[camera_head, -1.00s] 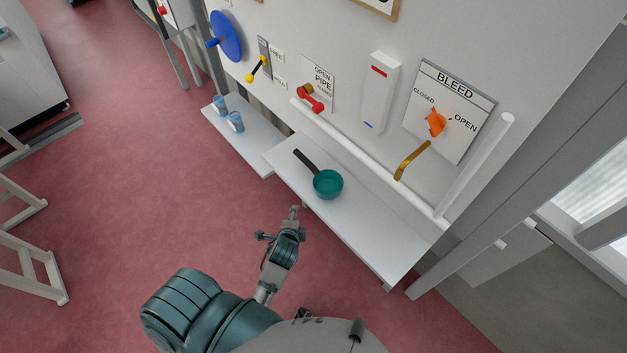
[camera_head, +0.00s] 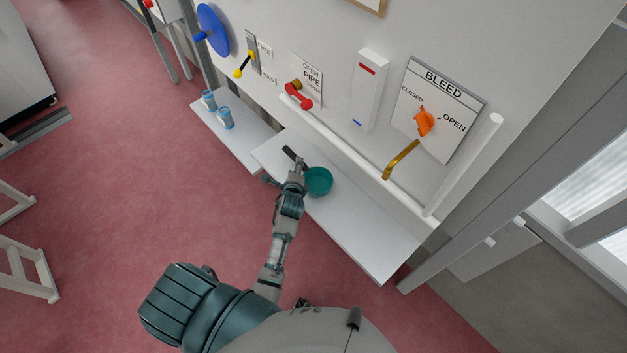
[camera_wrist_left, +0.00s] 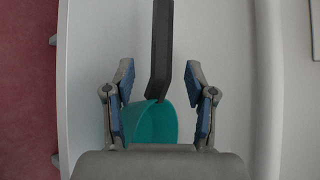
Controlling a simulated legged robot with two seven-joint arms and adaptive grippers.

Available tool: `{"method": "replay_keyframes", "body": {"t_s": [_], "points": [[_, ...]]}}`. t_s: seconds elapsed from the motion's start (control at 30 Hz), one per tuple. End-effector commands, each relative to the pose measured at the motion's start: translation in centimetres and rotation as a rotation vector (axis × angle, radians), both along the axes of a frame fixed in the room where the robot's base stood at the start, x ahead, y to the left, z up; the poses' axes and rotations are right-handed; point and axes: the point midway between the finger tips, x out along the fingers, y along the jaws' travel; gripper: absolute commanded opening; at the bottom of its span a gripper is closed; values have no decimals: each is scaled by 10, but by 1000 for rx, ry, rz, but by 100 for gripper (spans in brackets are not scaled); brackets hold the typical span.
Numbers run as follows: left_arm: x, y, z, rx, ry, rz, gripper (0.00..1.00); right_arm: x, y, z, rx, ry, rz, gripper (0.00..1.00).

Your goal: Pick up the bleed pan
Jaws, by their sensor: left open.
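The bleed pan (camera_head: 319,182) is a teal pan with a dark handle (camera_head: 290,154). It stands on the white shelf (camera_head: 365,232) under the bleed panel. My left gripper (camera_head: 286,170) is over the shelf's front edge, beside the pan and close to its handle, and partly covers the handle. In the left wrist view, my open left gripper (camera_wrist_left: 162,100) has its two blue-padded fingers apart on either side of the handle's lower end (camera_wrist_left: 160,60). My right gripper is not in view.
A white pipe (camera_head: 350,150) runs along the wall above the shelf, with a brass spout (camera_head: 400,160) over the shelf's right part. Two blue cups (camera_head: 225,118) stand on the shelf to the left. The shelf right of the pan is clear.

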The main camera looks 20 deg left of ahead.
Motion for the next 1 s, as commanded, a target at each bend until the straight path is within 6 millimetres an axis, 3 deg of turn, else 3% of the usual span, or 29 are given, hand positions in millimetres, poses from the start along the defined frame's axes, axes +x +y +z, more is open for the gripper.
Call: {"method": "replay_keyframes", "body": {"t_s": [0.17, 0.47, 0.73, 0.77, 0.9, 1.0], "points": [[11, 6, -5, -2, -1, 1, 56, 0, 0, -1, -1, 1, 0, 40], [47, 22, -23, -4, -1, 0, 56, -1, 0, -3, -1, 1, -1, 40], [50, 24, -24, -2, -1, 0, 56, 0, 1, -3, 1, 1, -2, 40], [50, 23, -24, -2, -1, 0, 53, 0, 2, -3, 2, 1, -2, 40], [51, 23, -24, -2, -1, 0, 18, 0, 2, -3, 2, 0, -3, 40], [51, 23, -24, -2, -1, 0, 0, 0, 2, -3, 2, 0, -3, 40]]}}
